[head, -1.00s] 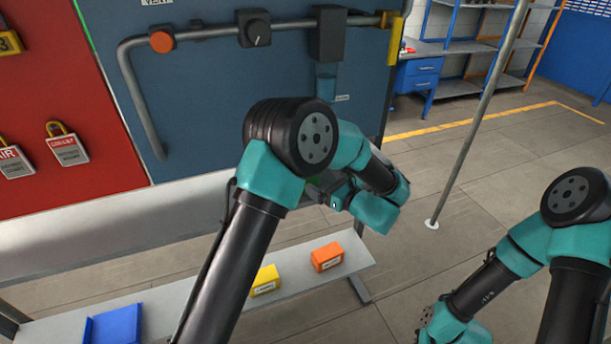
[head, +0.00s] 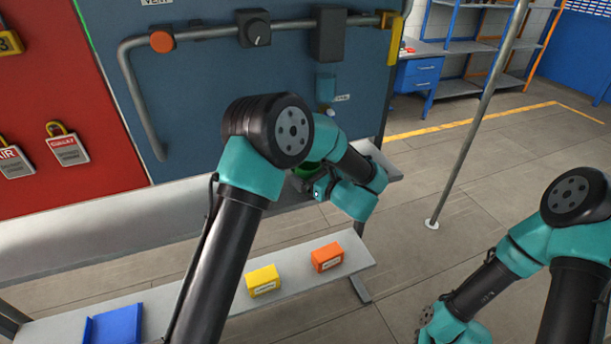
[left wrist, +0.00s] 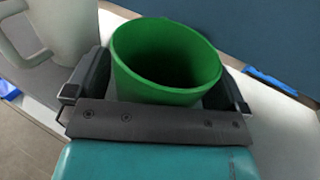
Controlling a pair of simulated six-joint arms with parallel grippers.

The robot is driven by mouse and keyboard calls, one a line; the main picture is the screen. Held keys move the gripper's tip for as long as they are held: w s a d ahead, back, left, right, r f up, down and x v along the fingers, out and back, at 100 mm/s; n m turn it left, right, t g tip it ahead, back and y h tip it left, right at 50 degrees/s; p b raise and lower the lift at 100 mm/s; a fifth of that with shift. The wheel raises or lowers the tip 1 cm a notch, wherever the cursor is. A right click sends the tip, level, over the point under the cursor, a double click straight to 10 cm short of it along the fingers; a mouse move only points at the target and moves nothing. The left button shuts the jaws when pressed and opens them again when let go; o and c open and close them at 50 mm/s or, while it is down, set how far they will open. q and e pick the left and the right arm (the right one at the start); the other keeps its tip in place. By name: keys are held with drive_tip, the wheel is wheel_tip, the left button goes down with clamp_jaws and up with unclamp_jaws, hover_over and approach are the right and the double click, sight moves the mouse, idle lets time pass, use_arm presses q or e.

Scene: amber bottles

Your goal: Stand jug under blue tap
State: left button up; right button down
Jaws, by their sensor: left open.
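A pale grey-white jug with a handle (left wrist: 65,30) stands at the upper left of the left wrist view, just beside my left gripper. My left gripper (left wrist: 160,88) is open, with its fingers on either side of an empty-looking green cup (left wrist: 165,60); I cannot tell if they touch it. In the head view my left gripper (head: 312,186) is mostly behind my arm, and a bit of the green cup (head: 305,170) shows. The blue tap (head: 326,88) hangs from a dark block on the panel pipe, above and beyond the gripper. The jug is hidden in the head view. My right gripper is out of view.
The lower shelf (head: 210,312) holds a yellow box (head: 263,281), an orange box (head: 327,257) and a blue bin (head: 115,325). A pole (head: 470,130) stands right.

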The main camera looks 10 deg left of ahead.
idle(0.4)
use_arm(q)
drive_tip(key=c, duration=0.9)
drive_tip(key=shift+c, duration=0.2)
drive_tip(key=shift+r, duration=0.8)
wheel_tip(320, 180, up, 2)
drive_tip(key=shift+s+r, duration=0.1)
drive_tip(key=s+d+r, duration=0.1)
drive_tip(key=s+d, duration=0.3)
drive_tip(key=s, duration=1.1)
drive_tip(key=shift+s, duration=0.2)
drive_tip(key=shift+r, duration=0.1)
